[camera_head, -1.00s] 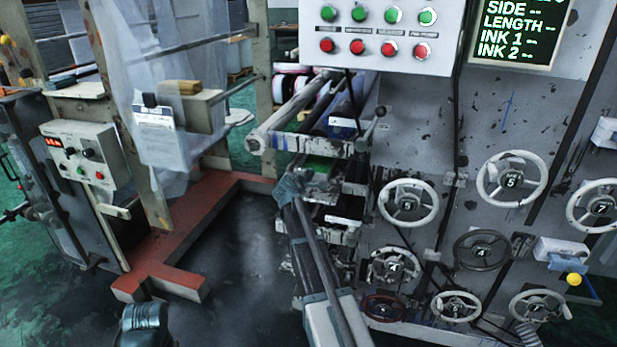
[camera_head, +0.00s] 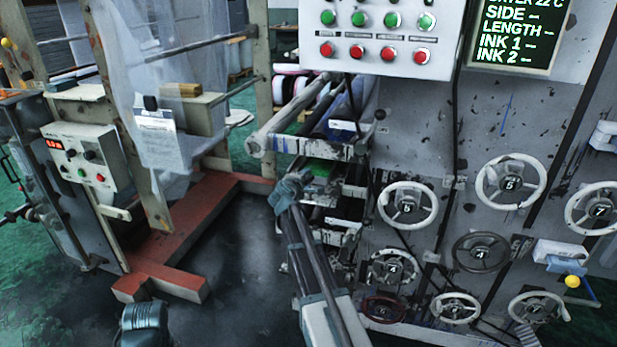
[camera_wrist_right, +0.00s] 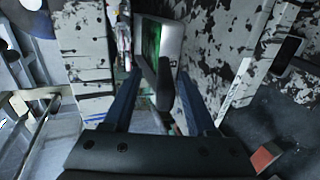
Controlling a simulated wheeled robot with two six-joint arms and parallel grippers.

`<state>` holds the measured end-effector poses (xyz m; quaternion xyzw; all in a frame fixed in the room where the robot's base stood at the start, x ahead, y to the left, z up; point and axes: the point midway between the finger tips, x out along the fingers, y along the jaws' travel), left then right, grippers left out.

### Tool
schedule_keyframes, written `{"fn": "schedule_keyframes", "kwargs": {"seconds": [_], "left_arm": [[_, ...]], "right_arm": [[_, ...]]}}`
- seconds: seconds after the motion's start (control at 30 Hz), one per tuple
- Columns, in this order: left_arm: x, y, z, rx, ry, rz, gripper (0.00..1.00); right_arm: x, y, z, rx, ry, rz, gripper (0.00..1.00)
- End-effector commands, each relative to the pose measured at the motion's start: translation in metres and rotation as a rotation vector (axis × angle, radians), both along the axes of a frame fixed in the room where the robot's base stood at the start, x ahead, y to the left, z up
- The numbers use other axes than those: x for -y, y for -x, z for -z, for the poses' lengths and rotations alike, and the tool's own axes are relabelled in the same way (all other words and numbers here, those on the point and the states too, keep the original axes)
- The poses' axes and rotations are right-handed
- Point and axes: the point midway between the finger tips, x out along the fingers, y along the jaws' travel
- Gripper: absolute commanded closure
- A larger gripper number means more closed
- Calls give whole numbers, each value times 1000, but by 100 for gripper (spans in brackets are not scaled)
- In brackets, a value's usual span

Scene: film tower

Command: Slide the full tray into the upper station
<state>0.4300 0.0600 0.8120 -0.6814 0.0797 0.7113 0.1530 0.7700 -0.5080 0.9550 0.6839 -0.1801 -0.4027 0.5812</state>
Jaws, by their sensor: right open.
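A tray with a bright green surface (camera_head: 318,168) sits in the tower's station below the top one. In the right wrist view, a pale tray end with green inside (camera_wrist_right: 152,50) and a dark handle (camera_wrist_right: 163,92) lies ahead between the fingers. My right gripper (camera_head: 287,190) is just in front of and below the green tray. In the wrist view its fingers (camera_wrist_right: 160,92) are apart, with no visible grip on the handle. The upper station (camera_head: 338,130) holds something blue. A dark part of my left arm (camera_head: 148,325) shows at the bottom; its fingers cannot be made out.
A button panel (camera_head: 385,40) overhangs the tower at the top. Several handwheels (camera_head: 408,204) stick out on the right. A red floor frame (camera_head: 180,240) and hanging translucent film (camera_head: 165,100) stand on the left. Dark floor between them is free.

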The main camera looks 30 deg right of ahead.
Motion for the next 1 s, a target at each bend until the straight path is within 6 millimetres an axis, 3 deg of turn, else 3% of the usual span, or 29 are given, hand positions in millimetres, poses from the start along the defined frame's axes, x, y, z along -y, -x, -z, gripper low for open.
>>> {"fn": "schedule_keyframes", "kwargs": {"seconds": [0.2, 0.5, 1.0], "left_arm": [[0, 0, -21, 0, 0, 0, 100], [0, 0, -35, 0, 0, 0, 100], [0, 0, -37, 0, 0, 0, 100]], "right_arm": [[-37, 35, -21, 0, 0, -1, 43], [-70, 61, -35, -1, 1, -1, 43], [-76, 66, -37, -1, -1, 1, 43]]}}
